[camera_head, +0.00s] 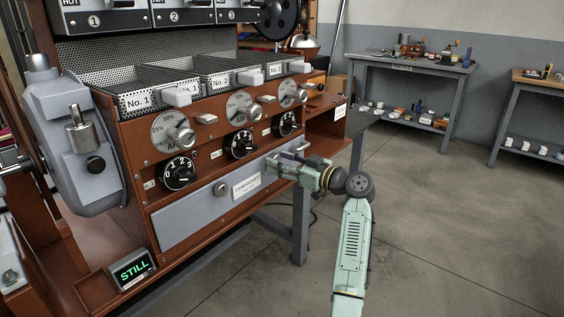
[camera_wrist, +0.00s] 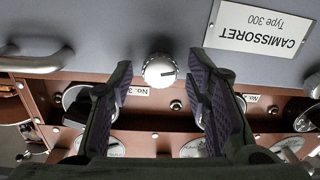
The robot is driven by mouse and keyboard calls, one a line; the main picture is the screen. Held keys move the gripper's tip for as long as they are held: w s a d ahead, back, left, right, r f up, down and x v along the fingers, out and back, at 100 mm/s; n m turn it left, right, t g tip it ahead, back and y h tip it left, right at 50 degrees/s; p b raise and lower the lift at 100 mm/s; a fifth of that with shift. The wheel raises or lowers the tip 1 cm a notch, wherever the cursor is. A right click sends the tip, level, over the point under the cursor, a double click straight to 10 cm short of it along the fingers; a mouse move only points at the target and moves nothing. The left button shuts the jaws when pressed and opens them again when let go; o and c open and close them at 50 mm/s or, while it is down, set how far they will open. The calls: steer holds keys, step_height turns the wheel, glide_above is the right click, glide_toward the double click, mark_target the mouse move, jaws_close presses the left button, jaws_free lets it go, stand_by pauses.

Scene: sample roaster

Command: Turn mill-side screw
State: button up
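A round silver screw head (camera_wrist: 160,71) with a dark mark sits on the grey front panel (camera_head: 190,221), beside the CAMISSORET plate (camera_wrist: 262,31). My gripper (camera_wrist: 158,68) is open, with one finger on each side of this screw. A gap shows between each finger and the screw. In the head view my gripper (camera_head: 272,164) reaches the panel just right of the plate and hides this screw. A second round screw (camera_head: 222,188) is on the panel left of the plate. No writing tells which screw is the mill-side one.
A curved handle (camera_wrist: 36,62) stands out on the panel beside my gripper. Black dials (camera_head: 179,173) and silver knobs sit above the panel. A grey machine (camera_head: 72,137) is at the left, with a STILL display (camera_head: 133,268) below. The floor at the right is clear.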

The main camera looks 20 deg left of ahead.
jaws_close()
stand_by(0.3)
steer(key=shift+m, duration=0.4)
steer(key=m+p, duration=0.6)
steer(key=m, duration=0.8)
steer(key=shift+s+r+t+p, duration=0.1)
steer(key=shift+t+p, duration=0.2)
steer(key=shift+t, duration=0.1)
steer(key=m+p, duration=0.4)
steer(key=m, duration=0.1)
steer(key=shift+m+t+p, duration=0.3)
steer(key=shift+m+p, duration=0.4)
steer(key=shift+m, duration=0.2)
